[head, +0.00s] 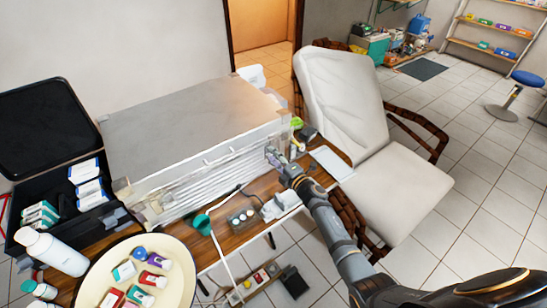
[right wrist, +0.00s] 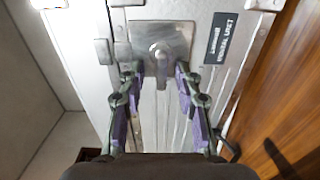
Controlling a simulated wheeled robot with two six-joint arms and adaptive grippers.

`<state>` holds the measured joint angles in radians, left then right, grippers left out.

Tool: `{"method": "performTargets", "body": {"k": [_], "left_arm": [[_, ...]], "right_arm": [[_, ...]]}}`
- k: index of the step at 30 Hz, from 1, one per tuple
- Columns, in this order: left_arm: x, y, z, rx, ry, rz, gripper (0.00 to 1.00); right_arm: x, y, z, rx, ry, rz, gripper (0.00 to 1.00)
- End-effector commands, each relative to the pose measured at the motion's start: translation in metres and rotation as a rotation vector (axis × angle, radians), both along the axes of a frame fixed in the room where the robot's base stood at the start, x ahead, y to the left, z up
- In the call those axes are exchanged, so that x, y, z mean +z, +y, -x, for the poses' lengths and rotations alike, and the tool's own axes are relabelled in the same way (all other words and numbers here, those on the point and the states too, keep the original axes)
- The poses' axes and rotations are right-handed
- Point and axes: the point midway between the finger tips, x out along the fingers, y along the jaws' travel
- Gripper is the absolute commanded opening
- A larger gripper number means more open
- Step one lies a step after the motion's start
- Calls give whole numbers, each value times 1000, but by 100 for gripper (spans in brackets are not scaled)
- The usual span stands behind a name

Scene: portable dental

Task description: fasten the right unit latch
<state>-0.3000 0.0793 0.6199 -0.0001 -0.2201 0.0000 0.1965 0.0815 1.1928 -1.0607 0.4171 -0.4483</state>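The silver dental unit case (head: 190,120) stands closed on the wooden table, with a ribbed front. My right gripper (head: 277,157) is at the right end of its front face. In the right wrist view, the right unit latch (right wrist: 160,58) is a metal plate with a rounded turn piece and a narrow tab pointing down. My right gripper (right wrist: 160,82) is open there, its purple-padded fingers on either side of the latch tab with gaps between. I cannot tell whether the latch is fastened. My left gripper is not in view.
A black open case (head: 50,140) with boxes stands at the left. A cream round tray (head: 105,258) with small boxes, a white bottle (head: 52,252) and a teal cup (head: 201,223) are in front. A padded chair (head: 375,160) stands close on the right.

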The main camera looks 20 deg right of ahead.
Motion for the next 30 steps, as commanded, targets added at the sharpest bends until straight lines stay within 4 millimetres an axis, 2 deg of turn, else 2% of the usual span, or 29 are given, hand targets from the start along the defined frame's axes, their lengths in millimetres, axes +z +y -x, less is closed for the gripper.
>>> {"method": "performTargets", "body": {"k": [5,8,15,21,25,30], "left_arm": [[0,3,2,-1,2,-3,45],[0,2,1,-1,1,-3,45],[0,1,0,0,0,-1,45],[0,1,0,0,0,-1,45],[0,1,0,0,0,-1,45],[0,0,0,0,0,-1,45]], "right_arm": [[-1,0,2,1,1,0,34],[-3,-4,11,0,2,2,34],[-3,-23,65,1,5,4,34],[-2,-37,100,1,3,1,34],[-1,-41,111,0,1,0,34],[-1,-42,113,0,0,-1,34]]}}
